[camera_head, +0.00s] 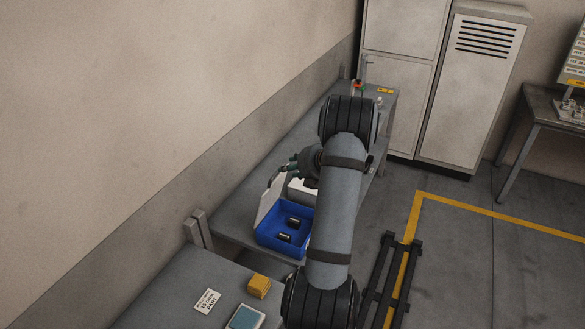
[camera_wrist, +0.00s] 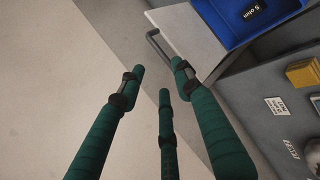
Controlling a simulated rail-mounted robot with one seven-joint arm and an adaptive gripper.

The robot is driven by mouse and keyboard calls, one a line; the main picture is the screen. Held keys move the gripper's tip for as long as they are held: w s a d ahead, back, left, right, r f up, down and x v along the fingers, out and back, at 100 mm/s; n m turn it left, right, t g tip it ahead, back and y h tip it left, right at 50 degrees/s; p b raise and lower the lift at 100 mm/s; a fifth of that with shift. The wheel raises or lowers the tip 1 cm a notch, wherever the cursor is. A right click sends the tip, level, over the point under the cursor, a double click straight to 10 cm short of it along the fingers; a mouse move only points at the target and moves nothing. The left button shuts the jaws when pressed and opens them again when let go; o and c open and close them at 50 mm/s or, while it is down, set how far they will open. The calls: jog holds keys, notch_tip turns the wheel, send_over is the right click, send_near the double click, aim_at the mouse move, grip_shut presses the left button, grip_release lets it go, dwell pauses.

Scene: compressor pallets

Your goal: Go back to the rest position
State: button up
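My gripper (camera_head: 291,167) is above the back table, near the top of an upright white panel (camera_head: 270,198). In the wrist view the green fingers of my gripper (camera_wrist: 159,75) are spread apart with nothing between them. A dark handle (camera_wrist: 156,41) on the white panel (camera_wrist: 187,33) is close to the right fingertip; I cannot tell whether they touch. My arm hides part of the table and whatever lies right of the box.
A yellow block (camera_head: 259,286), a printed card (camera_head: 207,301) and a blue-topped item (camera_head: 245,318) lie on the near table (camera_head: 180,300). The wall (camera_head: 120,110) runs along the left. Grey cabinets (camera_head: 470,90) stand behind. Open floor (camera_head: 470,270) lies to the right.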

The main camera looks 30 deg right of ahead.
jog(key=x, duration=1)
jog(key=shift+w+f, duration=0.25)
